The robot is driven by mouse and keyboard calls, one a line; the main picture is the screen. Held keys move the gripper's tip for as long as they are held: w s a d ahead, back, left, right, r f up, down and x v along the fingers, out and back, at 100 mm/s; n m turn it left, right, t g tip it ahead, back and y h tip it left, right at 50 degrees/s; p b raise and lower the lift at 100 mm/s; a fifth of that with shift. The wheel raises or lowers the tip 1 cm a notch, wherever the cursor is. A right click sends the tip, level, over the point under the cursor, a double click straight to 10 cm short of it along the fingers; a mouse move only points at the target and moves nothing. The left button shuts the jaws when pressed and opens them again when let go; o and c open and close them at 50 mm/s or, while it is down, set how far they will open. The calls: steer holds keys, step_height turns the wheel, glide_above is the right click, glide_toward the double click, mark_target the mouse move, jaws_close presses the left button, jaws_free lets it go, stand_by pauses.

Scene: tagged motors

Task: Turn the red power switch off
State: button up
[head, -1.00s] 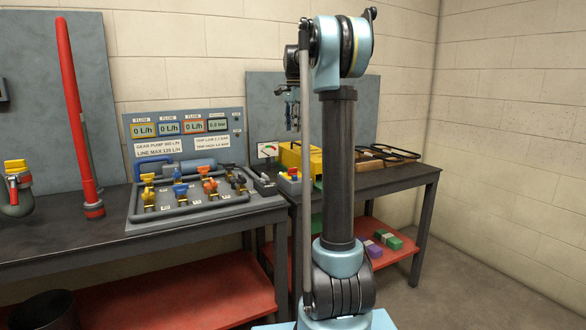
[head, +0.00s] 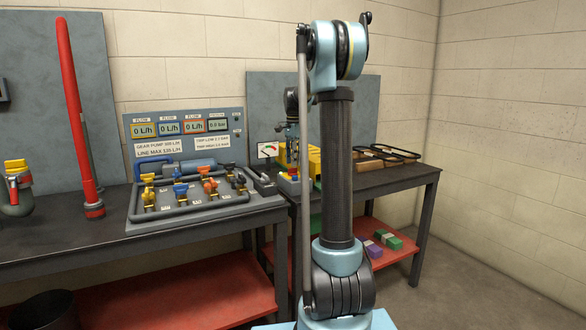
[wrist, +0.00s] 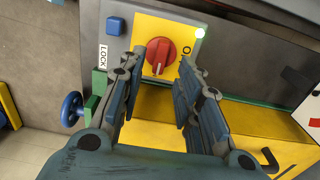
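The red power switch (wrist: 159,57) is a round red knob with a raised grip bar, on a yellow plate (wrist: 143,24) in the wrist view. The bar looks roughly upright in that picture. My gripper (wrist: 162,64) is open, with one finger to each side of the knob. No finger visibly touches the knob, and the remaining gap in depth is hard to judge. In the head view my gripper (head: 291,146) is low over the right bench, partly behind my arm. I cannot make out the knob there.
A blue button (wrist: 115,25), a LOCK label (wrist: 103,54) and a blue handwheel (wrist: 71,108) are on the left. A yellow case (head: 314,160) stands on the right bench (head: 390,179), and the valve panel (head: 150,225) stands left.

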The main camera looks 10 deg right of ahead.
mark_target(294, 168)
steer(key=shift+f, duration=1.55)
jaws_close()
steer(key=shift+a, duration=0.1)
